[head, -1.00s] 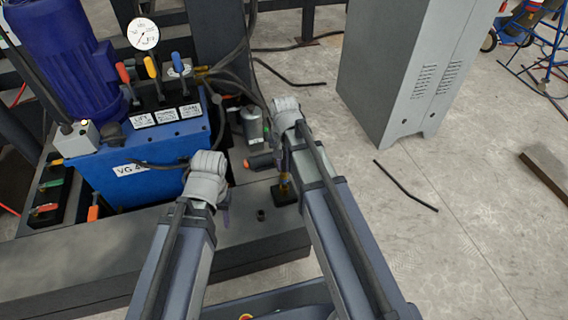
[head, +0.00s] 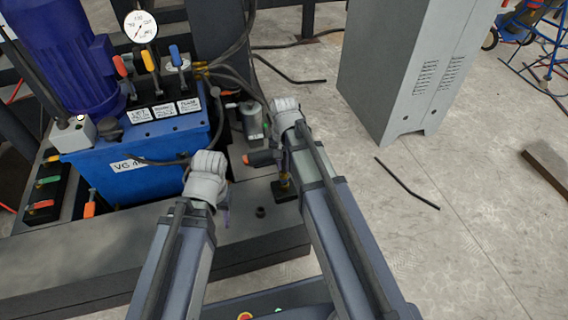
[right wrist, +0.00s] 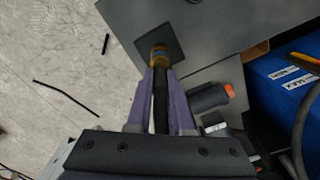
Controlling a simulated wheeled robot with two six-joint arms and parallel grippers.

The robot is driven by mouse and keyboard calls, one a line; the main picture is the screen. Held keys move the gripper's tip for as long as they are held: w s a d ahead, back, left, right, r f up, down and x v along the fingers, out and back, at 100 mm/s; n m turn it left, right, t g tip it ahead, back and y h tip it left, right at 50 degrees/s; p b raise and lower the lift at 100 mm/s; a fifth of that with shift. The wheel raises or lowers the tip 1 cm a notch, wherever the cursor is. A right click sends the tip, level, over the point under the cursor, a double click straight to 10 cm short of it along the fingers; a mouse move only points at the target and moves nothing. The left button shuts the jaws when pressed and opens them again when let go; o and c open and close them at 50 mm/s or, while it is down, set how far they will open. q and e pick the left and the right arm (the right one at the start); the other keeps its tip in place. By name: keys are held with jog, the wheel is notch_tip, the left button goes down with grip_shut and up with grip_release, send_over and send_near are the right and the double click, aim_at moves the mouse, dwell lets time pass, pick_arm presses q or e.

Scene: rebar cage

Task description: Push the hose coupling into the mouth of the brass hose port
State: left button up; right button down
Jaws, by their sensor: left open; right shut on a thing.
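The brass hose port (right wrist: 158,54) stands on a dark square plate (right wrist: 172,42) in the right wrist view.
A blue hydraulic tank (head: 140,185) with levers and a gauge (head: 140,26) stands at left. A dark cylinder with an orange end (head: 262,158) lies close to my right wrist. A small dark stub (head: 260,212) stands on the bench. A grey cabinet (head: 400,70) is at right.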

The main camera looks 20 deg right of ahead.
jog(key=shift+f+b, duration=0.65)
jog(key=shift+f, duration=0.1)
jog(key=c, duration=0.7)
grip_release()
jog(key=shift+c, duration=0.2)
jog(key=shift+r, duration=0.15)
notch_tip(320, 180, up, 8)
jog(key=p, duration=0.8)
jog(key=shift+f, duration=0.2)
